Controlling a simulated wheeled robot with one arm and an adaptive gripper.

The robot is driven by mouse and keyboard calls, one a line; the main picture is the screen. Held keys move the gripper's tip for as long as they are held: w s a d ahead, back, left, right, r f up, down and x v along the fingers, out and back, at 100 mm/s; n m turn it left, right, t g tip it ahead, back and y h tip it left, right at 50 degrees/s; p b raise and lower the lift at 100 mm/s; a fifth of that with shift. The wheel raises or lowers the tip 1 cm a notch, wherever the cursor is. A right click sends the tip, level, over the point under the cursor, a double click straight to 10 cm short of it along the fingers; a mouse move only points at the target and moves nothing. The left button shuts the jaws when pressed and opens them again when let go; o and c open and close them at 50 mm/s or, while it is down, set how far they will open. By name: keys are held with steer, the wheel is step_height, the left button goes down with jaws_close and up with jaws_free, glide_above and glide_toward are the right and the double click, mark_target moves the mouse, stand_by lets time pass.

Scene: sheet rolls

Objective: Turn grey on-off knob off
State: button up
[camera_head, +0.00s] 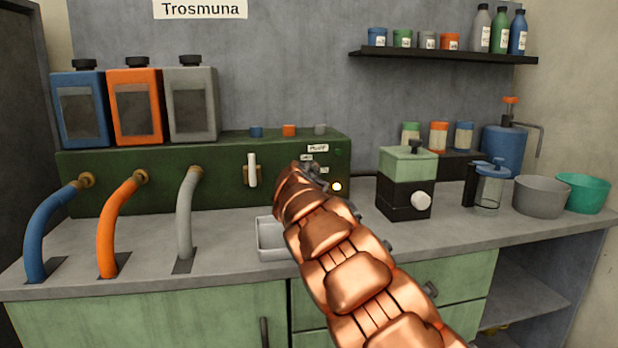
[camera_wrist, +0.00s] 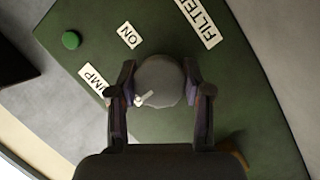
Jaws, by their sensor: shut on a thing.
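The grey round knob (camera_wrist: 162,76) sits on the dark green panel (camera_wrist: 250,95) in the wrist view. My gripper (camera_wrist: 159,88) is shut on the knob, with one finger on each side. A pale pointer mark on the knob points to the lower left in that view. An "ON" label (camera_wrist: 128,35) is above and left of the knob. In the head view my gripper (camera_head: 312,176) is at the right part of the green machine (camera_head: 228,160), and my copper arm hides the knob.
A lit lamp (camera_head: 337,186) shows beside my gripper. A white lever (camera_head: 252,170) is on the machine's front to the left. A pale tray (camera_head: 267,240) sits below on the counter. A green and black grinder-like box (camera_head: 405,200) stands to the right.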

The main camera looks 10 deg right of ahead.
steer(key=shift+a, duration=0.1)
steer(key=o, duration=1.2)
steer(key=v, duration=1.2)
